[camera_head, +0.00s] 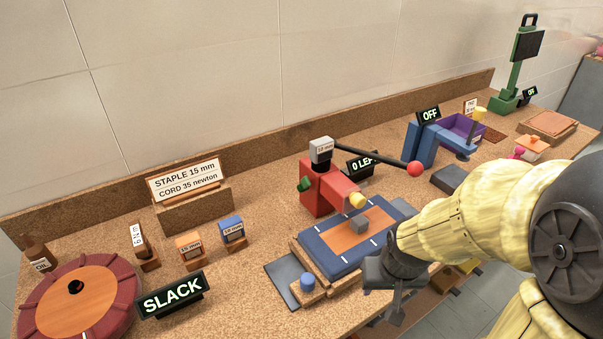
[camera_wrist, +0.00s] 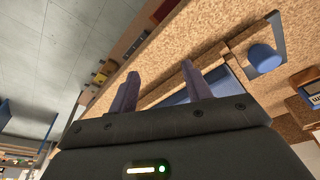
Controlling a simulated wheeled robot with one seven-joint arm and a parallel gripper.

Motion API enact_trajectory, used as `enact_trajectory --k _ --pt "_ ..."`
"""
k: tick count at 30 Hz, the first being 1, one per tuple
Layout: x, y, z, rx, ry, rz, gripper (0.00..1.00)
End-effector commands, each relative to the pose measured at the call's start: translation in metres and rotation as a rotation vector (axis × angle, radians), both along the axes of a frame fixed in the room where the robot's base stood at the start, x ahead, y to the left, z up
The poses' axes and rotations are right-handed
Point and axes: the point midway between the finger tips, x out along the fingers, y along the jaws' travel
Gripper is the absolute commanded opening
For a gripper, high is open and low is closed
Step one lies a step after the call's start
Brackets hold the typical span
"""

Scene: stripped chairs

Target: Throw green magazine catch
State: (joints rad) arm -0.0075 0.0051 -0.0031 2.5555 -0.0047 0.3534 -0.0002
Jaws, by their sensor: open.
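A red stapling machine (camera_head: 320,189) stands mid-bench with a grey magazine block marked 15 mm (camera_head: 320,148) on top. A small green catch (camera_head: 306,184) sticks out of its left side. A black lever with a red ball end (camera_head: 415,169) reaches right from it. My gripper (camera_head: 385,300) is at the bench's front edge, right of the blue-bordered pad and well in front of the catch. In the wrist view my gripper (camera_wrist: 160,75) shows two separated fingers with nothing between them. The catch does not show in the wrist view.
A blue knob (camera_head: 307,281) stands by the pad (camera_head: 330,262); it also shows in the wrist view (camera_wrist: 264,58). Orange (camera_head: 190,248) and blue (camera_head: 232,230) labelled blocks, a SLACK display (camera_head: 172,295) and a red turntable (camera_head: 80,300) are left. An OFF unit (camera_head: 420,145) is right.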

Motion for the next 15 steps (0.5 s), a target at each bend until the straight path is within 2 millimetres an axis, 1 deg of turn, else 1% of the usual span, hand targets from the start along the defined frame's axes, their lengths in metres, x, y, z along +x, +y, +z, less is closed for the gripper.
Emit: enact_trajectory --k 1,3,9,15 --pt "0.001 0.000 0.028 -0.001 0.002 0.004 0.49" --pt "0.002 0.001 0.046 -0.004 0.005 0.010 0.49" --pt "0.006 0.005 0.090 -0.016 0.025 0.048 0.49" --pt "0.014 0.012 0.122 -0.046 0.061 0.120 0.49"
